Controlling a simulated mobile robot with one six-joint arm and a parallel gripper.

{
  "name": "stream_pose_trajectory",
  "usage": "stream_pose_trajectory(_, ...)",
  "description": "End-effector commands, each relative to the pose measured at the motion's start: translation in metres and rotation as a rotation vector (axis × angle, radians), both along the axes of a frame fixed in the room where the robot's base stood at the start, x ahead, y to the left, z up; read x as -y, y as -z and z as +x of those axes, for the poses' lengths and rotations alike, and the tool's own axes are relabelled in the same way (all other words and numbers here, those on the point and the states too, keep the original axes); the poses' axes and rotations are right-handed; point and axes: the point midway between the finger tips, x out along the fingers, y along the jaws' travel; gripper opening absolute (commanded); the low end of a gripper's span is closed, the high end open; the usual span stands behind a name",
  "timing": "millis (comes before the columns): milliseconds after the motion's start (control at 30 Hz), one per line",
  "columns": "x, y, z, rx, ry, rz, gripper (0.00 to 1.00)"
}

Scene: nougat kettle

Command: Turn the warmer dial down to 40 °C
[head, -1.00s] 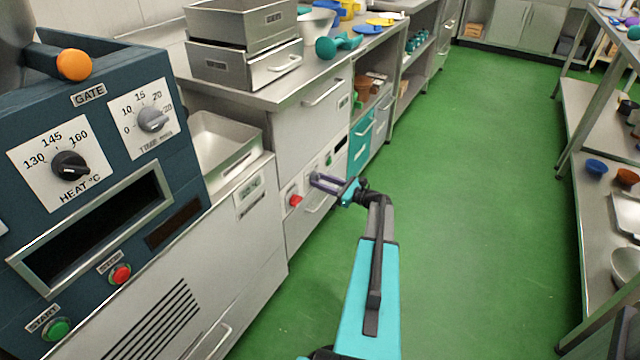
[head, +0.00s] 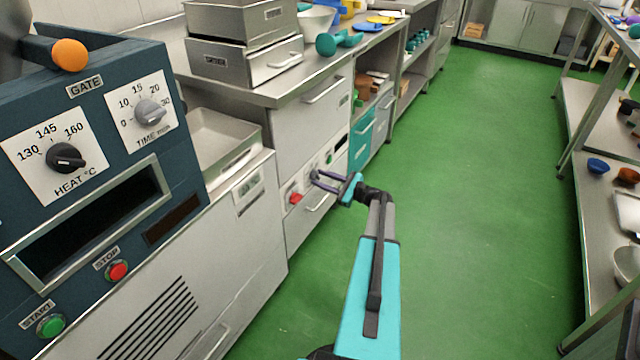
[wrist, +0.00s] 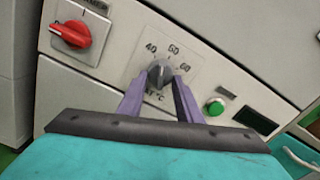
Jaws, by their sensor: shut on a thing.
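The warmer dial (wrist: 160,72) is a grey knob on a pale plate in the wrist view, with numbers from 40 on the left to 60 on the right. My gripper (wrist: 160,80) has its two purple fingers on either side of the knob and is shut on it. The knob's pointer looks roughly upward, but its exact setting is hard to read. In the head view my gripper (head: 318,182) reaches the front of the low cabinet, and its fingers partly hide the dial.
A red rotary switch (wrist: 72,34) is left of the dial. A green button (wrist: 215,107) and dark display (wrist: 255,121) are to its right. The blue machine with its HEAT dial (head: 66,158) stands nearer on the left. The green floor (head: 470,220) is clear.

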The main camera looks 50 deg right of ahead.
Motion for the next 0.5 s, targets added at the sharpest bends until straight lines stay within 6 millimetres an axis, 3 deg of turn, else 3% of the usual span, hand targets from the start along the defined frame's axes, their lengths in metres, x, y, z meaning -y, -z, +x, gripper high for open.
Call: stream_pose_trajectory(500,-0.001,0.0022,-0.0004,0.098,-0.008,-0.406,0.09)
